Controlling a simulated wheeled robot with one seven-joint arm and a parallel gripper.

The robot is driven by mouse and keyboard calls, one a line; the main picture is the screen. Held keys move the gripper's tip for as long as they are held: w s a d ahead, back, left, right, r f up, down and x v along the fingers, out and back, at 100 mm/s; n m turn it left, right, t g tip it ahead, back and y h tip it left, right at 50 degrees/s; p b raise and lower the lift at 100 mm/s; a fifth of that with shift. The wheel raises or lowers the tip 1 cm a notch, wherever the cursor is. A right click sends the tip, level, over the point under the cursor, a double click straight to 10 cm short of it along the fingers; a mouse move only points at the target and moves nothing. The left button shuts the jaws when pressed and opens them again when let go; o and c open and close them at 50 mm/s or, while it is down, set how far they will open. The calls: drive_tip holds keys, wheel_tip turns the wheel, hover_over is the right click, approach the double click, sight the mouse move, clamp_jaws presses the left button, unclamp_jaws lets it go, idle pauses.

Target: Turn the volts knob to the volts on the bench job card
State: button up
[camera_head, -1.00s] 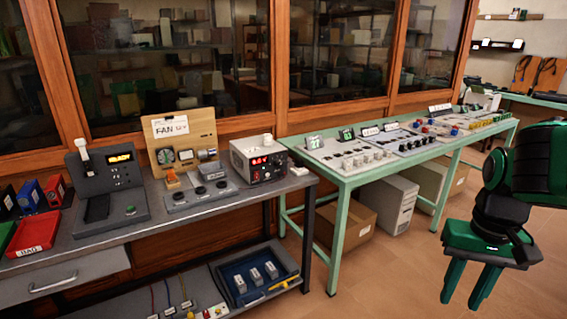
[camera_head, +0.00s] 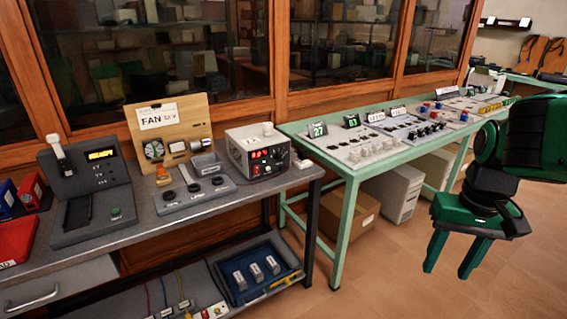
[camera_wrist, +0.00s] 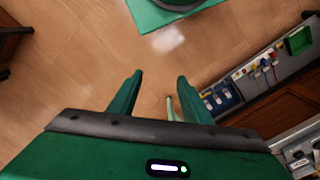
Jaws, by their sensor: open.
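A grey power supply box (camera_head: 252,152) with a red lit display and knobs on its front stands at the right end of the grey bench. Its knob labels are too small to read, so I cannot tell which knob is volts. My gripper (camera_head: 451,262) is open and empty over the floor at the right, well apart from the supply. In the wrist view the open fingers (camera_wrist: 152,95) point over bare floor.
The grey bench (camera_head: 195,213) also holds a dark console (camera_head: 92,185) and a strip of black knobs (camera_head: 193,192). A green table (camera_head: 350,168) with panels stands to its right. A lower shelf carries a blue tray (camera_head: 238,295). The floor before the green table is clear.

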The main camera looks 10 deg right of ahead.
drive_tip(key=w+a+f+n+t+y, duration=0.1)
drive_tip(key=w+a+f+n+t, duration=0.2)
drive_tip(key=w, duration=0.7)
drive_tip(key=w+a+f+n+t+y, duration=0.1)
drive_tip(key=w+a+n, duration=0.3)
drive_tip(key=w, duration=0.6)
drive_tip(key=w+a+f+n+t+y, duration=0.2)
drive_tip(key=w+a+f+n, duration=0.15)
drive_tip(key=w, duration=0.65)
drive_tip(key=m+t+y, duration=0.1)
drive_tip(key=m+t, duration=0.2)
drive_tip(key=t, duration=0.8)
approach(282, 158)
drive_tip(key=x, duration=0.8)
drive_tip(key=shift+w, duration=0.15)
drive_tip(key=shift+f, duration=0.1)
drive_tip(key=c, duration=1)
